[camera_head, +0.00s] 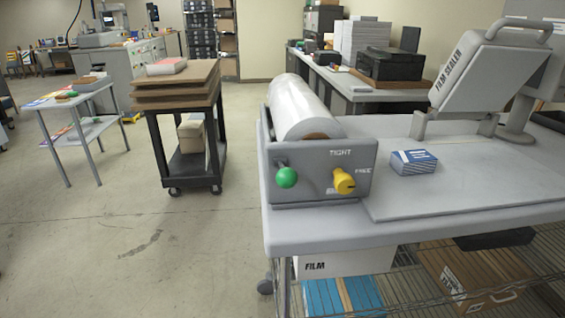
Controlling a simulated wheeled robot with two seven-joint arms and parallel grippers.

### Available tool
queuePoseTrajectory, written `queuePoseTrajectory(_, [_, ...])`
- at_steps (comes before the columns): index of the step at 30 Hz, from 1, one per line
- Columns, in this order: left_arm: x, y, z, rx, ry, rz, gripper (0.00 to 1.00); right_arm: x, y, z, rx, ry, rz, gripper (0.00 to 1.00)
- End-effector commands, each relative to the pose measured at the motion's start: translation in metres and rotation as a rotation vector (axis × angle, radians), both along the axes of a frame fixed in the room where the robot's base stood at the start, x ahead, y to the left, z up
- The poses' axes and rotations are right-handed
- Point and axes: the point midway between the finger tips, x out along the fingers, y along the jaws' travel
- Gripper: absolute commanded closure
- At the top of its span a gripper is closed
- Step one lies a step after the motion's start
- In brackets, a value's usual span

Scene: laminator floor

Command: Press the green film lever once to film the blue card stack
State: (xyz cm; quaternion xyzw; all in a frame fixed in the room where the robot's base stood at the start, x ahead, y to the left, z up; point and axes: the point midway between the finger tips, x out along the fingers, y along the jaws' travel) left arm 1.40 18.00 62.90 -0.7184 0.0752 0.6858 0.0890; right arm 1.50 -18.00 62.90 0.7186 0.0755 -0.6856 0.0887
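The green film lever (287,177) is a round green knob on the left of the grey front panel of the film roll unit (322,187). A yellow knob (343,182) sits on the right of the same panel, by the words TIGHT and FREE. A white film roll (301,108) lies in the unit behind the panel. The blue card stack (413,162), blue and white, lies on the grey table right of the unit, below the raised film sealer (470,75). Neither gripper is in view.
The grey table (460,192) has bare room around the card stack. A shelf below holds a white FILM box (345,262) and a cardboard box (478,277). A black cart (187,150) with brown boards stands to the left, with open floor (130,235) before it.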

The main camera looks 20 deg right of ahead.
Motion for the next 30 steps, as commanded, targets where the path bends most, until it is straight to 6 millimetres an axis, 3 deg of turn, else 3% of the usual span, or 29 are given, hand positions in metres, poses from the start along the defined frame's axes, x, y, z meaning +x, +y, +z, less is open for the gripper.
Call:
queuePoseTrajectory(1, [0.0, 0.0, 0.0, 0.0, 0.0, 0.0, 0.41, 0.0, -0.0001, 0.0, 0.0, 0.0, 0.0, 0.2])
queuePoseTrajectory(2, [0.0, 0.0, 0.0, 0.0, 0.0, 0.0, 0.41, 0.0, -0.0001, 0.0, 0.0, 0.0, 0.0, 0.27])
queuePoseTrajectory(12, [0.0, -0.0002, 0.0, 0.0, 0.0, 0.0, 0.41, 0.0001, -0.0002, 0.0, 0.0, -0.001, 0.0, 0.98])
queuePoseTrajectory(30, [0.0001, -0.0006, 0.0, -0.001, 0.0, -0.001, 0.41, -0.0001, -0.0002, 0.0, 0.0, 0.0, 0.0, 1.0])
